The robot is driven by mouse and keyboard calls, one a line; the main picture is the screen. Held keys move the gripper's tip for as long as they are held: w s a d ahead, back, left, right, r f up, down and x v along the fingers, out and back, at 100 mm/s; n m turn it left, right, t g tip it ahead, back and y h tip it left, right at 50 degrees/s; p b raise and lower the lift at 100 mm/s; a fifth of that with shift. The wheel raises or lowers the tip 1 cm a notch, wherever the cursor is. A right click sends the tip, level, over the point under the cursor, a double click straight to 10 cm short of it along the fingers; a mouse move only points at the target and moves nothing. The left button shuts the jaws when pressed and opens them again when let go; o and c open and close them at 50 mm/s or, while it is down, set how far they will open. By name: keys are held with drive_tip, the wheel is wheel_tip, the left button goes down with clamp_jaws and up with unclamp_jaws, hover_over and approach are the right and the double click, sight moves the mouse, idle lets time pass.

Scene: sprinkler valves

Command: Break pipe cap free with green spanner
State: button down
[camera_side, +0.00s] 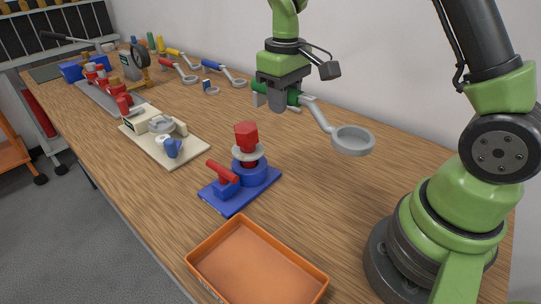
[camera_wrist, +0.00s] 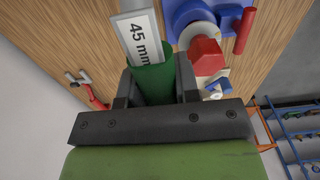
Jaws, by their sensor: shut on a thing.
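My gripper (camera_side: 276,97) is shut on the green handle of the green spanner (camera_side: 318,113) and holds it above the table. The spanner's grey ring end (camera_side: 352,140) points right and toward the camera, apart from everything. In the wrist view the green handle (camera_wrist: 153,82) sits between the fingers, with a "45 mm" label on the grey shank. The red hexagonal pipe cap (camera_side: 246,135) stands upright over a pale flange on a blue fixture (camera_side: 232,198) with a red lever. The cap also shows in the wrist view (camera_wrist: 206,55), right of the handle. The ring end is out of the wrist view.
An empty orange tray (camera_side: 258,262) lies at the front edge. A beige board with a valve (camera_side: 165,135) stands left of the blue fixture. Red-handled (camera_side: 178,70) and blue-handled (camera_side: 225,72) spanners lie at the back. Table right of the fixture is clear.

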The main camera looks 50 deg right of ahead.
drive_tip(key=s+a+r+n, duration=0.3)
drive_tip(key=a+n, duration=0.4)
drive_tip(key=n, duration=0.8)
drive_tip(key=s+a+r+n, duration=0.3)
drive_tip(key=a+n, duration=0.4)
drive_tip(key=n, duration=0.7)
drive_tip(key=shift+s+a+r+n+g+h, duration=0.15)
drive_tip(key=shift+s+n+g+h, duration=0.2)
drive_tip(key=shift+s, duration=0.45)
wheel_tip(320, 180, down, 7)
drive_tip(key=shift+s, duration=0.15)
